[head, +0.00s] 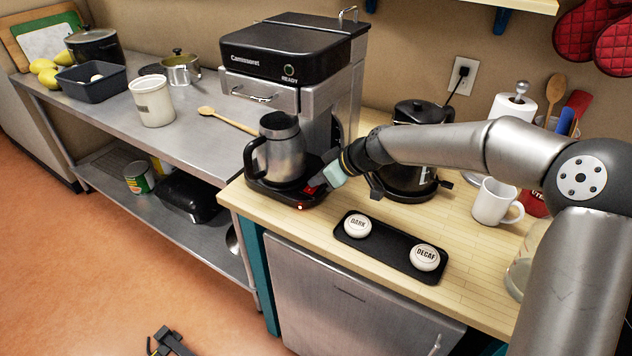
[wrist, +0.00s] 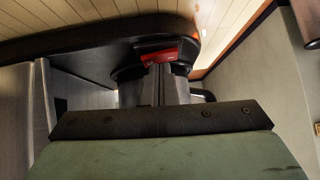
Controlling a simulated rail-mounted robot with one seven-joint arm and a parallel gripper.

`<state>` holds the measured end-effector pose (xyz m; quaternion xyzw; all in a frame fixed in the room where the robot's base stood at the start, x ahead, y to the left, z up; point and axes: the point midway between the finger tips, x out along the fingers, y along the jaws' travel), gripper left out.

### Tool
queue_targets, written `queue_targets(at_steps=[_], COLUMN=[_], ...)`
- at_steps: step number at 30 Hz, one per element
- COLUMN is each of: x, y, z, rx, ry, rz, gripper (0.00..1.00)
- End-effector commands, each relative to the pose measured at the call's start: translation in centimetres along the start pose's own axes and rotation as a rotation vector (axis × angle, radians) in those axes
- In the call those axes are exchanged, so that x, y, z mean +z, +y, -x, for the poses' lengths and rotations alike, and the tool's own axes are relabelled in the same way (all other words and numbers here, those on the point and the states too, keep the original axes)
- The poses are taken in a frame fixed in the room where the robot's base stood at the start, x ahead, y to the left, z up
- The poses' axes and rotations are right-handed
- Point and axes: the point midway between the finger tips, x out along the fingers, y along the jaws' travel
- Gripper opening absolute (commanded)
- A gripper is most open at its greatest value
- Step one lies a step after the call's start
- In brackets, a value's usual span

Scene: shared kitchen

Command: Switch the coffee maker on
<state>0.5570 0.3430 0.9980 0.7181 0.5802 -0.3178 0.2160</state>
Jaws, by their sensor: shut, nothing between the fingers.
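In the wrist view the red switch (wrist: 160,56) shows just beyond the closed fingertips (wrist: 158,72). I cannot tell whether they touch it.
A black tray (head: 390,259) with "DARK" and "DECAF" lids lies in front. A black kettle (head: 412,150) stands behind my wrist, and a white mug (head: 494,202) to the right. A wooden spoon (head: 226,119) and a white crock (head: 153,102) are on the steel table at left.

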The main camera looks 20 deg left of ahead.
Motion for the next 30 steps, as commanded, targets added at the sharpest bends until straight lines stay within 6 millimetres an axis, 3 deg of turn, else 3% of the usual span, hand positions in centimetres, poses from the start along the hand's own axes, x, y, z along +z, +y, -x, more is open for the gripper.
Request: queue_targets(at_steps=[9,14,18,30], x=[-0.2,-1.3,-3.5,-2.8], y=[0.0,-0.3,-0.9,-1.8], z=[0.1,1.1,3.2,11.0], rx=[-0.001,0.000,0.000,0.001], ry=[0.001,0.002,0.002,0.000], rz=[0.001,0.003,0.006,0.003], gripper=[0.00,0.00,0.00,0.00])
